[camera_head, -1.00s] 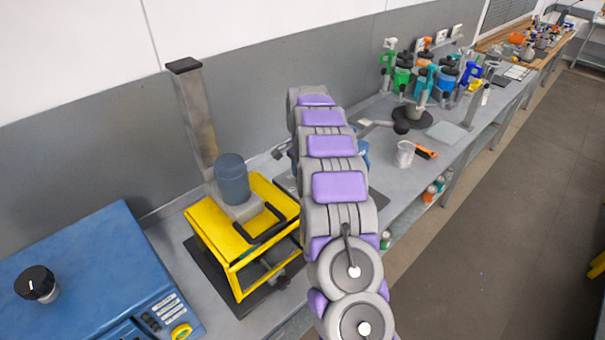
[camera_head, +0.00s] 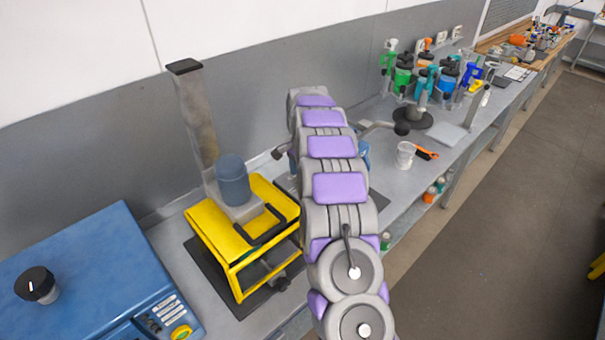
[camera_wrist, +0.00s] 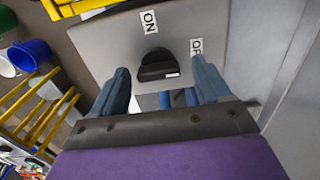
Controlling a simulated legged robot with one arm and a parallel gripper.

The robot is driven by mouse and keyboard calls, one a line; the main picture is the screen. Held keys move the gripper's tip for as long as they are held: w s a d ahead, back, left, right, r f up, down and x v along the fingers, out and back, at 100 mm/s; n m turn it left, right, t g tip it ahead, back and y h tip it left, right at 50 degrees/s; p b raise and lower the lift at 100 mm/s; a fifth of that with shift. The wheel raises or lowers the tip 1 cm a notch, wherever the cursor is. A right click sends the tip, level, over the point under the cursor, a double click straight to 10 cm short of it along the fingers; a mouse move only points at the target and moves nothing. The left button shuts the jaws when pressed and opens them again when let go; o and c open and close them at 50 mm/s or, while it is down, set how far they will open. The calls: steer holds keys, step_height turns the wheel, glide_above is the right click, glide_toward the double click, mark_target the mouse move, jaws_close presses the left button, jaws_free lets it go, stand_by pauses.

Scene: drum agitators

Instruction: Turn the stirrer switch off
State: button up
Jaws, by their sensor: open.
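The stirrer switch is a black knob (camera_wrist: 157,66) on a grey panel (camera_wrist: 105,48) in the wrist view. An ON label (camera_wrist: 149,22) sits above it and a partly covered OFF label (camera_wrist: 196,47) sits to its right. A small white mark shows on the knob's lower right. My gripper (camera_wrist: 160,68) is open, with one blue finger on each side of the knob in the picture. I cannot tell whether the fingers touch it. In the head view my arm hides the gripper and the switch.
In the head view, a yellow-framed machine (camera_head: 222,232) and a blue box with a black knob (camera_head: 85,275) stand left of my arm. The floor (camera_head: 500,230) at right is mostly clear.

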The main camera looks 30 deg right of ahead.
step_height(320, 180, up, 17)
steer(key=p, duration=0.2)
steer(key=shift+r, duration=0.2)
stand_by(0.5)
stand_by(0.5)
